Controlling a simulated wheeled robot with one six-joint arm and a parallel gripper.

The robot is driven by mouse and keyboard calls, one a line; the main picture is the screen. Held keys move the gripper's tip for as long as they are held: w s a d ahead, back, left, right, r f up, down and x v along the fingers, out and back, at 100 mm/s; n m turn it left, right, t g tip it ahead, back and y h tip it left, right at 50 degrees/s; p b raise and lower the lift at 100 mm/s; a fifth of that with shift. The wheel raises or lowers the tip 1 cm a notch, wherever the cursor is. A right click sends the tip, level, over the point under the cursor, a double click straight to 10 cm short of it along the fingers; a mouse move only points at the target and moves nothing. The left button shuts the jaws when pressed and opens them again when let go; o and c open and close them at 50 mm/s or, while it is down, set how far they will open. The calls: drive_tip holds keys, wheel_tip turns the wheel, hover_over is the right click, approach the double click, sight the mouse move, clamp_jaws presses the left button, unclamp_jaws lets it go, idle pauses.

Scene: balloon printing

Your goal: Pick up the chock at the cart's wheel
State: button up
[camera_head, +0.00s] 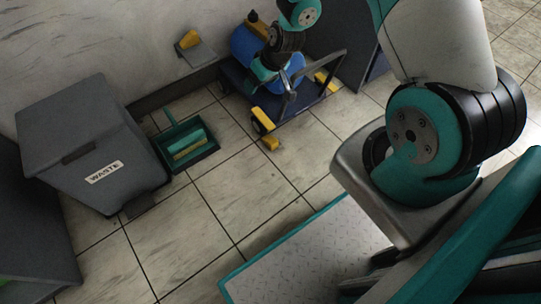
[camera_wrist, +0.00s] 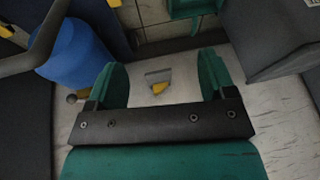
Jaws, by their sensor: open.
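The cart (camera_head: 300,110) stands by the wall, with a dark deck, a grey handle and yellow corner pieces. A small yellow chock (camera_head: 270,143) lies on the floor by the cart's near left wheel. My gripper (camera_head: 264,76) is above the cart in the head view, apart from the chock. In the wrist view my gripper (camera_wrist: 162,68) is open, with nothing held between its teal fingers. A bit of yellow (camera_wrist: 115,3) is cut off at that view's top edge; I cannot tell if it is the chock.
A blue drum (camera_head: 242,46) stands on the cart, close to my arm. A grey wall bracket (camera_head: 199,54) bears a yellow piece. A green tray (camera_head: 205,155) and a grey waste bin (camera_head: 92,140) stand left of the cart.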

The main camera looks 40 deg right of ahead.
drive_tip(key=m+h+b, duration=0.1)
drive_tip(key=h+b, duration=0.1)
drive_tip(key=b, duration=0.8)
approach(275, 146)
drive_tip(key=shift+t, duration=0.3)
drive_tip(key=f+b, duration=0.2)
drive_tip(key=b, duration=0.1)
drive_tip(key=f+b, duration=0.2)
drive_tip(key=b, duration=0.1)
drive_tip(key=shift+d+f, duration=0.2)
drive_tip(key=shift+f, duration=0.15)
drive_tip(key=b+x, duration=0.2)
drive_tip(key=x, duration=0.1)
drive_tip(key=w+b+x, duration=0.1)
drive_tip(key=b+x, duration=0.2)
drive_tip(key=shift+a+r, duration=0.2)
drive_tip(key=shift+r, duration=0.2)
drive_tip(key=c, duration=1.1)
drive_tip(key=shift+r, duration=0.1)
